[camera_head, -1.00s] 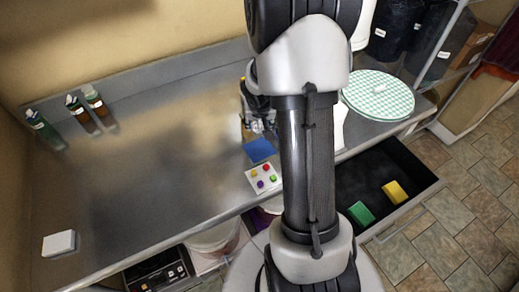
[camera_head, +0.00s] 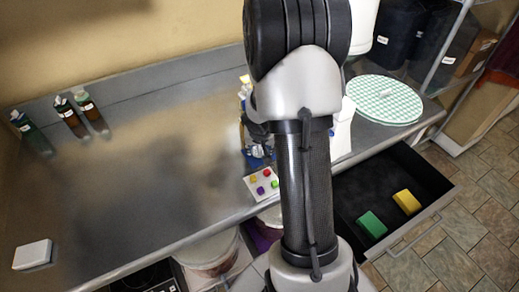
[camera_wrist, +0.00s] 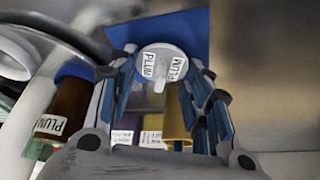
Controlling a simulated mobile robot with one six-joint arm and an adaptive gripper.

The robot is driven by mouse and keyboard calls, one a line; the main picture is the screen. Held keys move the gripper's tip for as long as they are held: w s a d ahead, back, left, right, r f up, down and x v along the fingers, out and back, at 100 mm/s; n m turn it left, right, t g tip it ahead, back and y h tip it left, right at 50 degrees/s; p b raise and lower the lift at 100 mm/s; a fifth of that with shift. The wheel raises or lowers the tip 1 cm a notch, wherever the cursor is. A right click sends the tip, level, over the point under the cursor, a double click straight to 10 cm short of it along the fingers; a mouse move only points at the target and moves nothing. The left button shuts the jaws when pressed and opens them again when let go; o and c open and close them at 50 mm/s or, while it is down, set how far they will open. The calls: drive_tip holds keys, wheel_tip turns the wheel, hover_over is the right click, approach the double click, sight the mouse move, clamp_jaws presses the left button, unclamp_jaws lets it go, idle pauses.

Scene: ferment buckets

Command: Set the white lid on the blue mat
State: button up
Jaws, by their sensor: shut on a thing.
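The white lid (camera_wrist: 151,54) is a small round disc with PLUM labels and a knob, seen between my gripper's fingers in the wrist view. My gripper (camera_wrist: 162,78) is shut on the lid, at its knob as far as I can see. The blue mat (camera_wrist: 190,30) lies behind the lid in the wrist view, and the lid overlaps its near part. I cannot tell whether lid and mat touch. In the head view my arm hides the lid and most of the mat.
A white card with coloured pieces (camera_head: 262,190) lies near the counter's front edge. A brown PLUM bottle (camera_wrist: 68,100) stands left of my fingers in the wrist view. The open drawer (camera_head: 350,205) holds green and yellow blocks. The counter's left middle is clear.

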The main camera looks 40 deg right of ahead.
drive_tip(key=shift+r, duration=0.1)
drive_tip(key=shift+f, duration=0.2)
drive_tip(key=o, duration=0.8)
drive_tip(key=shift+o, duration=0.2)
drive_tip(key=shift+r, duration=0.1)
drive_tip(key=shift+r, duration=0.25)
drive_tip(key=s+a+r+n+p, duration=0.15)
drive_tip(key=a+r, duration=0.25)
drive_tip(key=r, duration=0.4)
drive_tip(key=s+a+r+p, duration=0.3)
drive_tip(key=a+r, duration=0.1)
drive_tip(key=r, duration=0.3)
drive_tip(key=s+a+r+n+p, duration=0.1)
drive_tip(key=s+a+r+p, duration=0.15)
drive_tip(key=a+r, duration=0.4)
drive_tip(key=s+a+r+n+y, duration=0.1)
drive_tip(key=s+a+r+n, duration=0.1)
drive_tip(key=s+a+r, duration=0.2)
drive_tip(key=s+a+r+n+t+y, duration=0.1)
drive_tip(key=s+a+r+n+y, duration=0.1)
drive_tip(key=s+a, duration=0.6)
drive_tip(key=shift+s+a+r+n, duration=0.25)
drive_tip(key=shift+s+r+n, duration=0.35)
drive_tip(key=shift+r+n, duration=0.3)
